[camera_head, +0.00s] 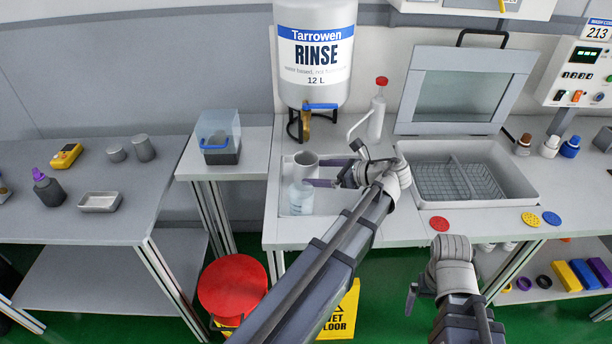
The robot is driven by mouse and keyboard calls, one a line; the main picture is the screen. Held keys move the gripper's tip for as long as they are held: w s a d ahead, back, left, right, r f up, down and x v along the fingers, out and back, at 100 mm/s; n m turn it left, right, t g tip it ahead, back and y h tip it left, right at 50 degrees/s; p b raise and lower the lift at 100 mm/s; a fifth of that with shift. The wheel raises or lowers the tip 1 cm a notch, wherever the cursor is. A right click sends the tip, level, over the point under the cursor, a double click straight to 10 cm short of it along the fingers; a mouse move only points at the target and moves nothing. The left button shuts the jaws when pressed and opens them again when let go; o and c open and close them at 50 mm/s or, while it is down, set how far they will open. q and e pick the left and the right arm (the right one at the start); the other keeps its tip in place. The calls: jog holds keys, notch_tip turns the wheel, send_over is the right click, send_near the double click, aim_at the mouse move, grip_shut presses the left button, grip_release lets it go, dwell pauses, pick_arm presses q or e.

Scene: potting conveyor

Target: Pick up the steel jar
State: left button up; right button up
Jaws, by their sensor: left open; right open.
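A grey metal jar (304,169) stands in the shallow tray at the left of the sink bench and looks like the steel jar. My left gripper (312,173) is open, with its purple fingers pointing left at the jar. The fingertips are at or near the jar's right side; I cannot tell whether they touch it. Two other plain grey cylinders, one shorter (116,153) and one taller (143,148), stand on the left table. My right gripper (411,299) is low at the front right, open and apart from these jars.
A translucent jar (300,198) stands just in front of the grey jar. The rinse tank (315,60) and a red-capped bottle (377,110) stand behind. A sink with a rack (515,180) is at right. A blue-handled clear box (218,130) sits on the small stand.

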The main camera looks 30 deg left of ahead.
aim_at(300, 168)
pick_arm(q)
jog(key=shift+r+b+x, duration=0.15)
jog(key=shift+b+x, duration=0.25)
jog(key=shift+x, duration=1.35)
jog(key=shift+r+b+x, duration=0.2)
jog(key=shift+b+x, duration=0.2)
jog(key=shift+x, duration=1.3)
jog(key=shift+w+a, duration=0.1)
jog(key=shift+w, duration=0.05)
grip_shut()
jog(key=shift+r, duration=0.15)
jog(key=shift+r+p, duration=0.65)
jog(key=shift+p, duration=0.15)
jog(key=d, duration=0.7)
jog(key=shift+d+f, duration=0.15)
jog(key=shift+d, duration=0.4)
notch_tip(300, 168, up, 14)
jog(key=p, duration=1.3)
jog(key=shift+f, duration=0.2)
jog(key=shift+r, duration=0.1)
